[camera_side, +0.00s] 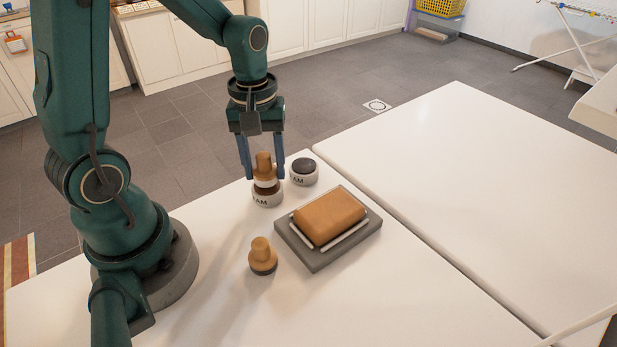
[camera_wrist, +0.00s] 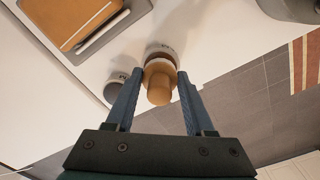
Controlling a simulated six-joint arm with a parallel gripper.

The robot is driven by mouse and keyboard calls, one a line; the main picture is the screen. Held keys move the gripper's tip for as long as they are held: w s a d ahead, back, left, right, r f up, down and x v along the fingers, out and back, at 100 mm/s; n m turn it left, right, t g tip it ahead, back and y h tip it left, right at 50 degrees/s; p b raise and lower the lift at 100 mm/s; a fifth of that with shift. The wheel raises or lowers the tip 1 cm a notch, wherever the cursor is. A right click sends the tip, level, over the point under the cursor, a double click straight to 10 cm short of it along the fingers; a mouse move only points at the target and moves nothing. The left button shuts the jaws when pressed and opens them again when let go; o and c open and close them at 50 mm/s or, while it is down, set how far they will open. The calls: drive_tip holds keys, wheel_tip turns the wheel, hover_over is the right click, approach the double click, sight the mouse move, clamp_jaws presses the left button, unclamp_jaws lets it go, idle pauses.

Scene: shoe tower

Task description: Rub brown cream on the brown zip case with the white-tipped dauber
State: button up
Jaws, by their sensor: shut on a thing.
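My gripper (camera_side: 263,178) points down and is shut on the white-tipped dauber (camera_side: 264,162), which has a tan wooden handle and a white band low down. The dauber stands upright over the open jar of brown cream (camera_side: 267,200), its lower end at the brown surface; how deep it sits is hidden. In the wrist view, the dauber (camera_wrist: 158,88) is between the fingers, with the jar (camera_wrist: 161,49) behind it. The brown zip case (camera_side: 329,216) lies on a grey stand (camera_side: 317,263) with pale rails, right of my gripper in the side view.
A second jar with dark content (camera_side: 304,173) stands close to the right of the brown jar. A dark-tipped dauber (camera_side: 262,256) stands on the white table (camera_side: 400,290) left of the stand. The table's front right is clear; a gap separates it from another white table (camera_side: 490,170).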

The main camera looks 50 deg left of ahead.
sight(264, 155)
drive_tip(key=shift+f, duration=0.6)
idle(1.4)
drive_tip(key=shift+r, duration=0.1)
drive_tip(key=shift+r, duration=3.45)
